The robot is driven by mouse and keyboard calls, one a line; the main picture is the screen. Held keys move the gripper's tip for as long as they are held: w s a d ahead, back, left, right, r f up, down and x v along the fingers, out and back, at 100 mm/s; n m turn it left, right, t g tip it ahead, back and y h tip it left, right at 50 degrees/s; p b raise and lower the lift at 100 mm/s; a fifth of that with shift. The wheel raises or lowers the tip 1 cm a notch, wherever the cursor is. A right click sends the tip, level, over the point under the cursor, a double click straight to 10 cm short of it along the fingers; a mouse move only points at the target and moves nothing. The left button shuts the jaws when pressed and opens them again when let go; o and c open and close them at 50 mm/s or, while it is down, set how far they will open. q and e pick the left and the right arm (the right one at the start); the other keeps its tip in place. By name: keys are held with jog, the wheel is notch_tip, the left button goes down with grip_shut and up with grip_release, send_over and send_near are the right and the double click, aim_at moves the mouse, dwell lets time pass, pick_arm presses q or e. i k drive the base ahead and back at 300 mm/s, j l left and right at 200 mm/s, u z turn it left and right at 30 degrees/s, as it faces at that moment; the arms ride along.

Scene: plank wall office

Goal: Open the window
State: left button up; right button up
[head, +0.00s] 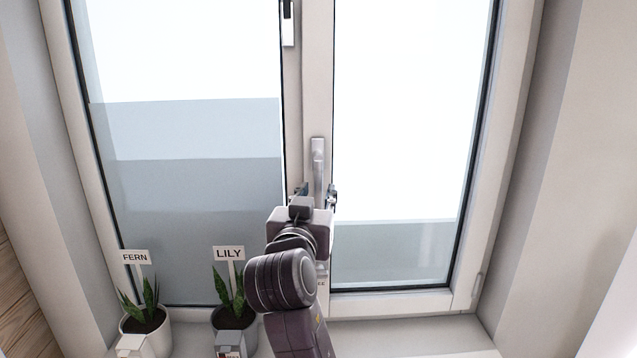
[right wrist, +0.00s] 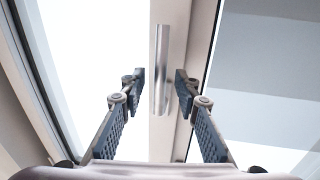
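The window (head: 317,90) has two panes in a white frame, and its sashes look closed. A silver handle (head: 318,165) sits on the middle frame and points straight down. It also shows in the right wrist view (right wrist: 161,70). My right gripper (head: 317,192) is at the handle's lower part; in the right wrist view its fingers (right wrist: 160,85) stand apart on either side of the handle, with a gap on both sides. It is open and not touching the handle as far as I can see. My left gripper is in neither view.
A potted plant with a FERN sign (head: 145,320) and another with a LILY sign (head: 234,310) stand on the sill at the lower left. The sill (head: 420,336) to the right of my arm is clear. A hinge (head: 477,285) shows at the right sash's lower right.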

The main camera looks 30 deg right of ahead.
aim_at(508, 23)
jog(key=k+l, duration=0.15)
jog(key=k, duration=0.7)
